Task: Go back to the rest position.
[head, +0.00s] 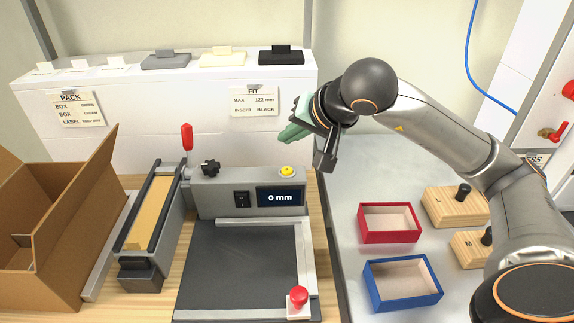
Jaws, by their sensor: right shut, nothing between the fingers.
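My right arm comes in from the right edge and arches over the grey metal table. My right gripper (293,130) hangs in the air above and behind the grey box-forming machine (207,206), near its right rear corner. Its pale green fingers are shut and hold nothing. It is apart from the machine as far as I can tell. My left arm and gripper are out of view.
The machine's display (280,197) reads 0 mm. A red box (389,237), a blue box (402,301) and wooden blocks (455,207) with black knobs lie below my right arm. A cardboard carton (88,205) stands left. A white shelf (150,90) with sample pieces stands behind.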

